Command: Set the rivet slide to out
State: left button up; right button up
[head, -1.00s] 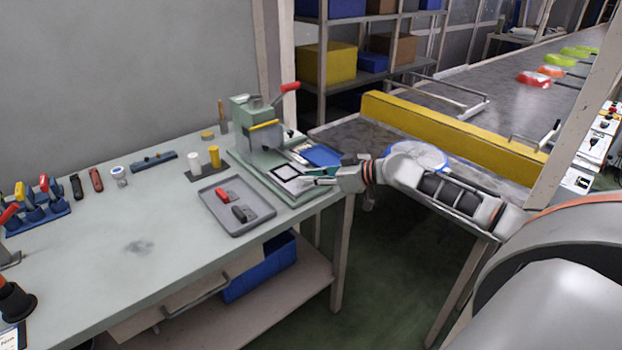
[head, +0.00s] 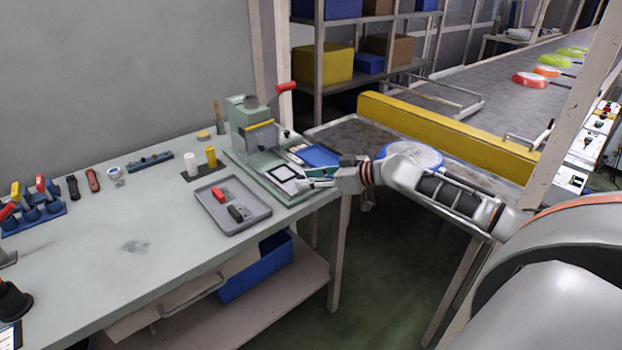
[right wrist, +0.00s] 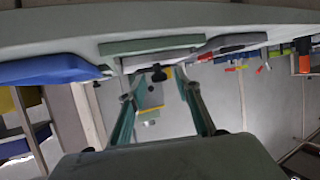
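A green rivet press (head: 254,125) with a red-handled lever (head: 286,87) and a yellow bar stands at the back right corner of the bench. On its base lies a pale plate with a black square frame (head: 283,173); I cannot tell whether this is the rivet slide or how it is set. My right gripper (head: 309,178) is at the right end of that base, pointing left, beside the plate. In the right wrist view the press is seen upside down between the spread fingers (right wrist: 160,92), with a dark knob (right wrist: 158,75) beyond them. My left gripper is out of view.
A grey tray (head: 255,220) with a red and a black piece lies left of the base. A blue tray (head: 318,155) lies on its back right. White and yellow cylinders (head: 210,157) stand left. A conveyor with a yellow barrier (head: 450,135) is right.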

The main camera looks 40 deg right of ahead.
jog(key=shift+s, duration=0.1)
jog(key=v, duration=1.2)
dwell(0.7)
jog(key=s+a+f+g+h, duration=0.1)
jog(key=s+a+f, duration=0.25)
jog(key=f, duration=0.45)
jog(key=s+a+f+m+h, duration=0.1)
jog(key=s+a+f, duration=0.1)
jog(key=s+f, duration=0.5)
jog(key=s+a+f+g, duration=0.1)
jog(key=s+a+f, duration=0.15)
jog(key=f, duration=0.75)
jog(key=s+a+f, duration=0.2)
jog(key=s+a, duration=0.1)
jog(key=a, duration=0.4)
jog(key=s+a+f+h+p, duration=0.1)
jog(key=s+a+f, duration=0.1)
jog(key=a, duration=0.5)
jog(key=s+a+f, duration=0.2)
jog(key=s+a, duration=0.2)
jog(key=a, duration=0.2)
jog(key=shift+s+a+t+p, duration=0.2)
jog(key=shift+a+t+p, duration=0.1)
jog(key=shift+a+p, duration=0.1)
